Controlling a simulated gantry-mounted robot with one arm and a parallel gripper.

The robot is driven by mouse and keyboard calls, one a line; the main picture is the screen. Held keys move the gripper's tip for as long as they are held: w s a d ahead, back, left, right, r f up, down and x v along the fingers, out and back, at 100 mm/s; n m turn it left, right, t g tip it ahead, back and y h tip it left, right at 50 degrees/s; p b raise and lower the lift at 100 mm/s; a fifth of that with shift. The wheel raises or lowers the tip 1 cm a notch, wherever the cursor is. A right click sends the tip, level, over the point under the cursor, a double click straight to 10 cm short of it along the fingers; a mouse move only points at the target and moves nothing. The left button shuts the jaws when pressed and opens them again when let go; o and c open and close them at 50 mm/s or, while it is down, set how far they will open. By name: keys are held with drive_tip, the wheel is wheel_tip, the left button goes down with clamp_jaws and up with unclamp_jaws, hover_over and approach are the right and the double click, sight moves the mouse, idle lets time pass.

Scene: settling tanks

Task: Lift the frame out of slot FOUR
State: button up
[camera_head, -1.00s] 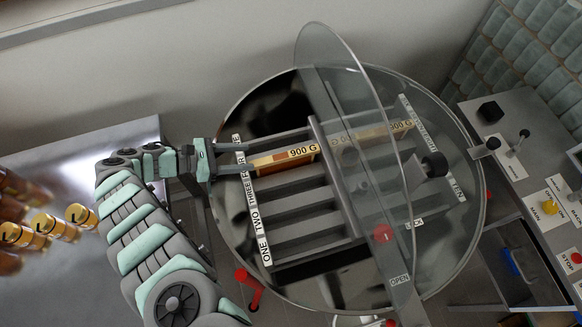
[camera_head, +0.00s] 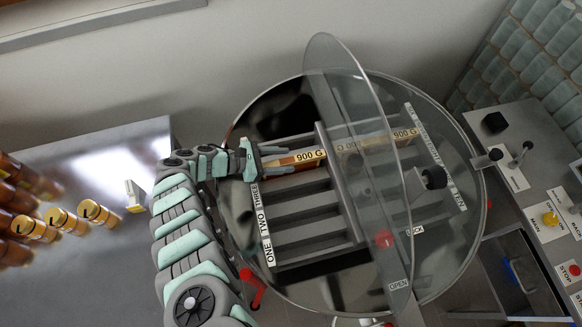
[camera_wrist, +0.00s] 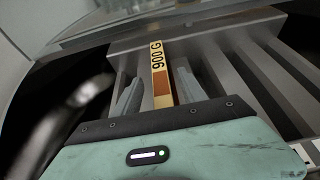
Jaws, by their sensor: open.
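A wooden frame labelled 900 G (camera_head: 309,156) sits in a slot of the rack (camera_head: 300,213), inside the round steel drum. The labels ONE, TWO and THREE read up the rack's left edge; my gripper hides the label at this frame's slot. My gripper (camera_head: 278,159) is at the left end of this frame. In the wrist view the fingers (camera_wrist: 157,90) stand apart, one on each side of the frame's top bar (camera_wrist: 160,72), with gaps to it. Another 900 G frame (camera_head: 403,134) lies right of the central bar, partly behind the clear lid.
The clear lid (camera_head: 335,60) stands raised across the drum (camera_head: 478,235). A control panel with knobs and buttons (camera_head: 551,219) is at the right. Several honey jars (camera_head: 62,218) stand on the metal table (camera_head: 95,270) at the left. The lower rack slots look empty.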

clamp_jaws()
idle(0.4)
idle(0.9)
